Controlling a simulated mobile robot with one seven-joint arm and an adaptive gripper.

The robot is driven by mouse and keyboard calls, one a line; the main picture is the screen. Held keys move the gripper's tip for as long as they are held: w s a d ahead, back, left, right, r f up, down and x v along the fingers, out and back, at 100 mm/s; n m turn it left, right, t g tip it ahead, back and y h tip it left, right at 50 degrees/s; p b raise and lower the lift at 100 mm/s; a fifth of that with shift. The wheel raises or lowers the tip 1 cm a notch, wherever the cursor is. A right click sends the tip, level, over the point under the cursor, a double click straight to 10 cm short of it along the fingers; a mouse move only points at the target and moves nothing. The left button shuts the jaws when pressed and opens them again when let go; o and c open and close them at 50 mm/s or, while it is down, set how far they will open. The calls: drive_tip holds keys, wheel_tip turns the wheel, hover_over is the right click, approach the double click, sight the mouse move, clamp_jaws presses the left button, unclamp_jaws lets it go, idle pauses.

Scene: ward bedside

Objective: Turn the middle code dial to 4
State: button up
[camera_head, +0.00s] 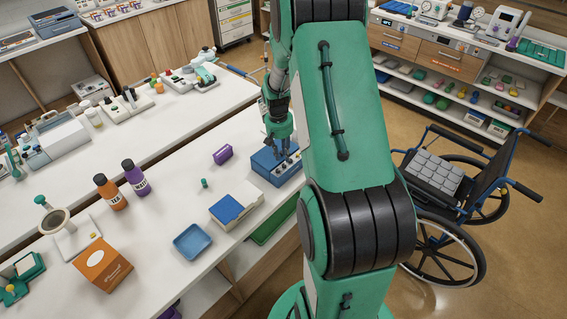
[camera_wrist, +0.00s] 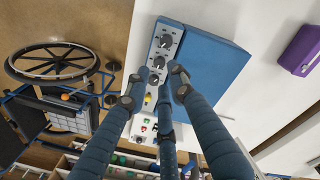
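A blue box (camera_head: 268,167) with a dial panel stands near the right edge of the white table. In the wrist view its blue top (camera_wrist: 212,68) lies right of a pale strip with three dark dials in a row. The middle code dial (camera_wrist: 159,62) is between the upper dial (camera_wrist: 166,41) and the lower dial (camera_wrist: 153,79). My gripper (camera_head: 281,150) is over the panel. In the wrist view its fingertips (camera_wrist: 160,76) are spread on both sides of the strip, near the middle and lower dials. Contact and the dial numbers are too small to tell.
A purple box (camera_head: 222,154) is left of the blue box; a white box with a blue top (camera_head: 230,208) and a blue tray (camera_head: 193,242) are nearer. Brown and purple bottles (camera_head: 136,179) stand further left. A wheelchair (camera_head: 450,190) is on the floor at right.

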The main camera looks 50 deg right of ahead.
sight(284, 164)
drive_tip(key=shift+s+d+f, duration=0.1)
drive_tip(key=shift+d+f, duration=0.05)
drive_tip(key=shift+f, duration=2.25)
clamp_jaws()
